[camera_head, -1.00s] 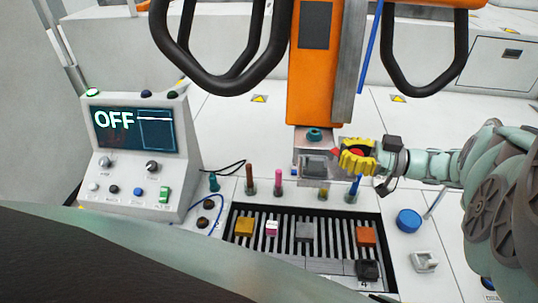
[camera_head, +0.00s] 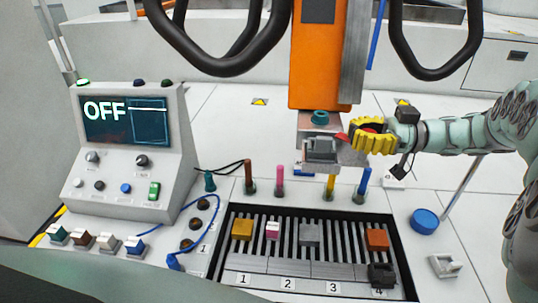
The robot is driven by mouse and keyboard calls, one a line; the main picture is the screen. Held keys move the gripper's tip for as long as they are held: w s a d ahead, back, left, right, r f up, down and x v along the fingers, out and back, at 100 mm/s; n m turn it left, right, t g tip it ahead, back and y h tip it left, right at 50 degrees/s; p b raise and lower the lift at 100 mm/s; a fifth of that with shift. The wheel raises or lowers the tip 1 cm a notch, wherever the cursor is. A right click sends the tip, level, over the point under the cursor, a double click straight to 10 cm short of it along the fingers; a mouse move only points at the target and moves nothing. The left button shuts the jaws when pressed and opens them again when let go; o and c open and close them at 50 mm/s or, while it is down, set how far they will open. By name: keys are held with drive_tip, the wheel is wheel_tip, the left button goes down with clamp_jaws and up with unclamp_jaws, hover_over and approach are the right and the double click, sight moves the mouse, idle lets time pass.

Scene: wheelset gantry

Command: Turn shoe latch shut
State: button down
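The orange column (camera_head: 321,60) hangs down in the upper middle of the head view. A grey shoe block (camera_head: 320,150) sits at its lower end, below a teal round knob (camera_head: 320,118). A small red pointed piece (camera_head: 342,136), perhaps the latch, shows at the shoe's right side. My gripper (camera_head: 372,141), with yellow fingers, is right beside this piece, reaching in from the right. Some red also shows between the yellow fingers. Whether the fingers touch or grip the latch cannot be told, and the fingers hide part of the shoe's right side.
A slotted rack (camera_head: 310,262) with several coloured blocks lies below the shoe. Several upright coloured pegs, including a pink one (camera_head: 280,180), stand between them. A control console (camera_head: 130,145) reading OFF stands left. A blue round cap (camera_head: 424,221) is at right.

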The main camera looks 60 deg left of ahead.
drive_tip(key=b, duration=0.3)
drive_tip(key=shift+d+r+n+g+h, duration=0.2)
drive_tip(key=shift+n+g+h, duration=0.1)
drive_tip(key=shift+n+g, duration=0.1)
drive_tip(key=shift+r+h+b, duration=0.3)
drive_tip(key=shift+b, duration=0.4)
drive_tip(key=c, duration=1.3)
unclamp_jaws()
drive_tip(key=shift+d, duration=0.15)
drive_tip(key=shift+c, duration=0.2)
drive_tip(key=o, duration=0.5)
drive_tip(key=shift+w+a, duration=0.1)
drive_tip(key=shift+a, duration=0.1)
drive_tip(key=shift+c, duration=0.2)
drive_tip(key=shift+o, duration=1.1)
drive_tip(key=shift+f, duration=0.2)
drive_tip(key=shift+r, duration=0.1)
wheel_tip(320, 180, up, 10)
